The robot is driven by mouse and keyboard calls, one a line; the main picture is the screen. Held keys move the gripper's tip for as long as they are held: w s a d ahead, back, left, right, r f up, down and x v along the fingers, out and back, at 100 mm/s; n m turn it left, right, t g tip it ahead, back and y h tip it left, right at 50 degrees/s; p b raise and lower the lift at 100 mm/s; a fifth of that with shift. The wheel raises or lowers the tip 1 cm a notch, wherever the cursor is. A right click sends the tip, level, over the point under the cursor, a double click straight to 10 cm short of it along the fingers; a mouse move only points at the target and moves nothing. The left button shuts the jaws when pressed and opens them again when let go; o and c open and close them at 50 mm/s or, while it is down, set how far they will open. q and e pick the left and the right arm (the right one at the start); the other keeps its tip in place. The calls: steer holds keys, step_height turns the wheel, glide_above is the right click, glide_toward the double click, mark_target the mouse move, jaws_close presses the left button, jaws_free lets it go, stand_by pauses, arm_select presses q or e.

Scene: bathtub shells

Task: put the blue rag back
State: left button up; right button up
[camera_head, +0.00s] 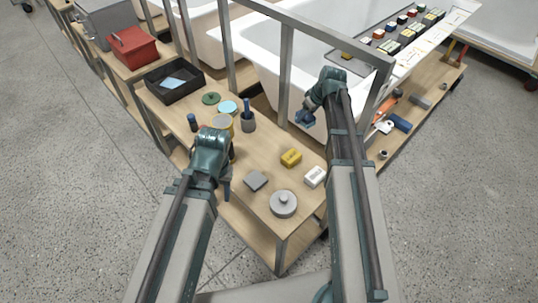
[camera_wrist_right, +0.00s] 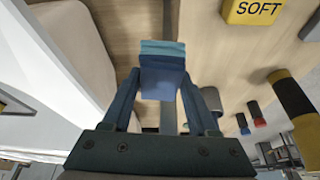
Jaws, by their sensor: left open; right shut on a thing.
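My right gripper (camera_head: 305,119) is shut on a small blue folded thing, which looks like the blue rag (camera_wrist_right: 162,82). It hangs clear of the bench's far edge, beside the white tub. In the right wrist view the rag has a teal top edge and sits between the two fingers. My left gripper (camera_head: 228,172) is open and empty above the near side of the wooden bench (camera_head: 262,150).
A black tray (camera_head: 152,90) with a light blue sheet stands at the bench's far left. Cans and a dark cup (camera_head: 248,122) stand mid-bench. A yellow block (camera_head: 291,157), white block (camera_head: 315,177), grey pad (camera_head: 256,180) and round grey lid (camera_head: 283,204) lie nearer. A metal frame post rises beside the right arm.

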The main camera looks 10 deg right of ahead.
steer(key=d+f, duration=0.1)
steer(key=d+f+n+b, duration=0.1)
steer(key=shift+f+b, duration=0.3)
steer(key=shift+f, duration=0.1)
steer(key=shift+d+f+n+y, duration=0.15)
steer(key=shift+d+n+y, duration=0.1)
steer(key=shift+n+y, duration=0.05)
steer(key=b, duration=0.2)
glide_above(267, 142)
steer(key=s+d, duration=0.1)
steer(key=shift+s+d+f, duration=0.15)
steer(key=shift+f, duration=0.5)
arm_select(q)
step_height(267, 142, down, 8)
steer(key=b, duration=0.3)
arm_select(e)
steer(key=f, duration=0.3)
steer(key=shift+a+f, duration=0.3)
arm_select(q)
steer(key=shift+f, duration=0.15)
arm_select(e)
steer(key=shift+f+b, duration=0.2)
steer(key=shift+b, duration=0.15)
arm_select(q)
steer(key=shift+f, duration=0.1)
arm_select(e)
steer(key=o, duration=1.2)
steer(key=shift+r, duration=0.1)
steer(key=shift+r, duration=0.1)
